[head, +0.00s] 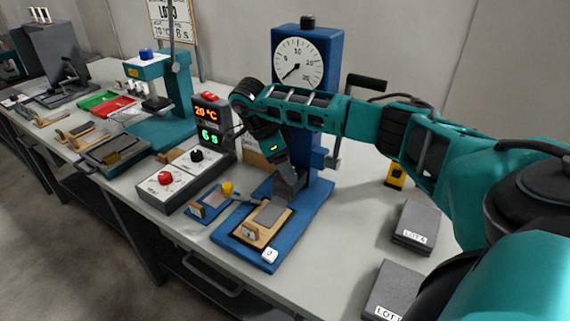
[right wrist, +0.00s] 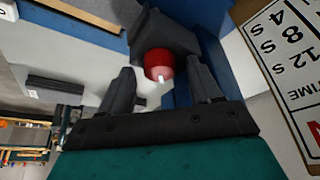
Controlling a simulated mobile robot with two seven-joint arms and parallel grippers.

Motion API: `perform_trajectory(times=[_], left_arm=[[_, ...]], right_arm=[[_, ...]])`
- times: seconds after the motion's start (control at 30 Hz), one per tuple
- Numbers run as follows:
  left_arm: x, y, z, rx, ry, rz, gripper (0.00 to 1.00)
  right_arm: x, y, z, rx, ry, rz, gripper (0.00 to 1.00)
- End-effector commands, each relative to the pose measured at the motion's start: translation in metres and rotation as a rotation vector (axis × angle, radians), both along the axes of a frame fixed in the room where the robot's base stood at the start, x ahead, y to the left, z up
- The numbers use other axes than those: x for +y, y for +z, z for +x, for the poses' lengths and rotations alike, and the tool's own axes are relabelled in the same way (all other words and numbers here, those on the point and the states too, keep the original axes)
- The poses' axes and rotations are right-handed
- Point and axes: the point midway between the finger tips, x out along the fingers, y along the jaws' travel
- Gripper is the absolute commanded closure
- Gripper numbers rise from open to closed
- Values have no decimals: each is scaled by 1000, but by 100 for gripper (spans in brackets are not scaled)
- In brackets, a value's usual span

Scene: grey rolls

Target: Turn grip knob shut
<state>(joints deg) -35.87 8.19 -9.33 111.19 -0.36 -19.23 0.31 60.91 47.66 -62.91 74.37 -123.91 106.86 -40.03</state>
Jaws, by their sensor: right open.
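The red knob (right wrist: 158,64) shows in the right wrist view, with a short pale mark at its lower edge. It sits against a dark grey block (right wrist: 165,32) on the blue stand. I take it for the grip knob; in the head view I cannot make it out, and my gripper and arm may hide it. My right gripper (right wrist: 163,88) is open, with one finger either side of the line to the knob. I cannot tell whether the fingers touch it. In the head view my right gripper (head: 289,183) points down in front of the blue stand's column (head: 318,165). My left gripper is not in view.
The blue stand carries a round dial gauge (head: 299,63) and has a wooden fixture (head: 252,240) on its base. A control box (head: 168,182) and a red-and-green display (head: 209,125) stand left. Grey LOT blocks (head: 416,222) lie right. A lettered sign (right wrist: 290,65) is close by.

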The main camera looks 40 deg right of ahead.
Motion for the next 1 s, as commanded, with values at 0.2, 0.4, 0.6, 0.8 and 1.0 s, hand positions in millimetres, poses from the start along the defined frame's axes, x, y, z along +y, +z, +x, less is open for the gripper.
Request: perform_trajectory(times=[0.2, 0.4, 0.6, 0.8, 1.0], left_arm=[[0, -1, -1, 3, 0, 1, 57], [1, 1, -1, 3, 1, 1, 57], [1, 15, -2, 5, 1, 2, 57], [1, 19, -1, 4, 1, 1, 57], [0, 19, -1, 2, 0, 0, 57]], right_arm=[[10, 28, 7, -7, 2, 1, 37], [26, 72, 16, -6, 3, 0, 37], [37, 105, 22, -4, 2, -1, 37], [42, 118, 24, -1, 0, 0, 37], [43, 118, 24, -1, 0, 0, 37]])
